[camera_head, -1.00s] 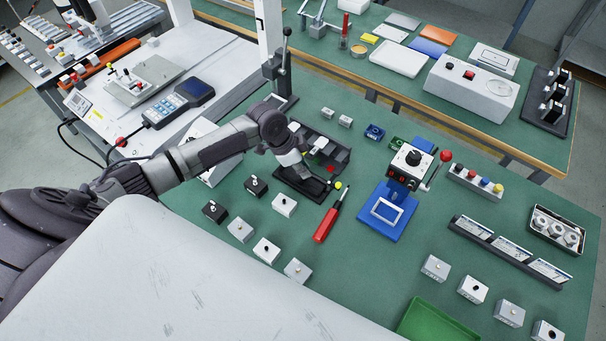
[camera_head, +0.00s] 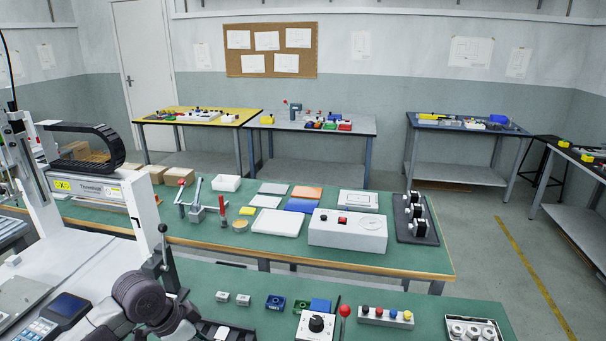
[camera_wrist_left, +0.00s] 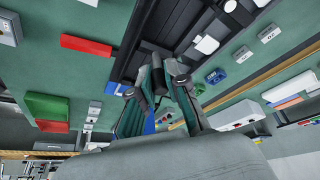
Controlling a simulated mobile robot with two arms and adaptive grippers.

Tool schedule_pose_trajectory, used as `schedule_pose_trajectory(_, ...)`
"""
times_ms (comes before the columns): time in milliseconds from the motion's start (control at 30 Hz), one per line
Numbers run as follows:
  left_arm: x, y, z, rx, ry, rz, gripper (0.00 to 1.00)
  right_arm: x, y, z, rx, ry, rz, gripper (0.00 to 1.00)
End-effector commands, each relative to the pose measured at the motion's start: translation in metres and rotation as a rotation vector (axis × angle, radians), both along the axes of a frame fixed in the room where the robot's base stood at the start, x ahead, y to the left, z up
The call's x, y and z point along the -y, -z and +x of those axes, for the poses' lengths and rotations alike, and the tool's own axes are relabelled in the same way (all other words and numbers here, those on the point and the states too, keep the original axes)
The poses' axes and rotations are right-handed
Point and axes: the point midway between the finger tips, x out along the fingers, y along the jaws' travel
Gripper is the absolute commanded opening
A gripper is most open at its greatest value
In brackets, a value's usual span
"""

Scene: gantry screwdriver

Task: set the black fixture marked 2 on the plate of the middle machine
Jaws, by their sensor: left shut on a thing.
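My left gripper (camera_wrist_left: 163,80) shows in the left wrist view, its fingers close together and shut on a small dark piece (camera_wrist_left: 157,62) at the tips. The piece is mostly hidden, and I cannot read a mark on it. A black tray with compartments (camera_wrist_left: 139,40) lies beyond the fingers. In the head view, only my left wrist shows at the bottom left; its fingertips are out of frame. A machine with a white box, black knob and red-ball lever (camera_head: 316,326) shows at the bottom edge; its plate is out of frame. My right gripper is not in view.
A lever press (camera_head: 164,264) stands near my left arm. Blue and green blocks (camera_head: 276,302), a button strip (camera_head: 386,317) and a tray of round metal parts (camera_head: 472,328) line the near bench. A red bar (camera_wrist_left: 86,45) shows in the left wrist view.

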Motion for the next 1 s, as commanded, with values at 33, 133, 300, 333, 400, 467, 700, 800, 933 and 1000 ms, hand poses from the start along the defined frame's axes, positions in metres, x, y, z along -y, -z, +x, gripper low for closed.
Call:
schedule_pose_trajectory(33, 0.005, -0.008, -0.001, 0.008, -0.021, -0.003, 0.0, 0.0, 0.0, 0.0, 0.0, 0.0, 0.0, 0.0)
schedule_pose_trajectory(133, 0.015, -0.02, -0.006, 0.01, -0.098, -0.002, 0.0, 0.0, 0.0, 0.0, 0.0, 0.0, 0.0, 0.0)
schedule_pose_trajectory(300, 0.031, -0.045, -0.017, 0.011, -0.268, -0.002, 0.0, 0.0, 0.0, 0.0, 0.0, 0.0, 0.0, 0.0)
schedule_pose_trajectory(333, 0.033, -0.05, -0.019, 0.012, -0.3, -0.001, 0.0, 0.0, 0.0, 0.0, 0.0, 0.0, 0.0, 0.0)
schedule_pose_trajectory(400, 0.039, -0.06, -0.024, 0.012, -0.377, -0.002, 0.0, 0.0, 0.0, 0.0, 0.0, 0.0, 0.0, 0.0)
schedule_pose_trajectory(467, 0.043, -0.069, -0.029, 0.012, -0.442, -0.002, 0.0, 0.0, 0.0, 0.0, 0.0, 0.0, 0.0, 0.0)
schedule_pose_trajectory(700, 0.053, -0.099, -0.046, 0.012, -0.699, -0.003, 0.0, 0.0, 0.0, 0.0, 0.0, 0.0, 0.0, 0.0)
schedule_pose_trajectory(800, 0.055, -0.107, -0.052, 0.009, -0.78, -0.003, 0.0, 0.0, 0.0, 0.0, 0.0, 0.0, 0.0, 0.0)
schedule_pose_trajectory(933, 0.056, -0.114, -0.057, 0.006, -0.849, -0.002, 0.0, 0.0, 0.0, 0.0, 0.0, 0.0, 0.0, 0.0)
schedule_pose_trajectory(1000, 0.057, -0.115, -0.058, 0.005, -0.868, -0.004, 0.0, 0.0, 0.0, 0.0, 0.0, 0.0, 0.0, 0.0)
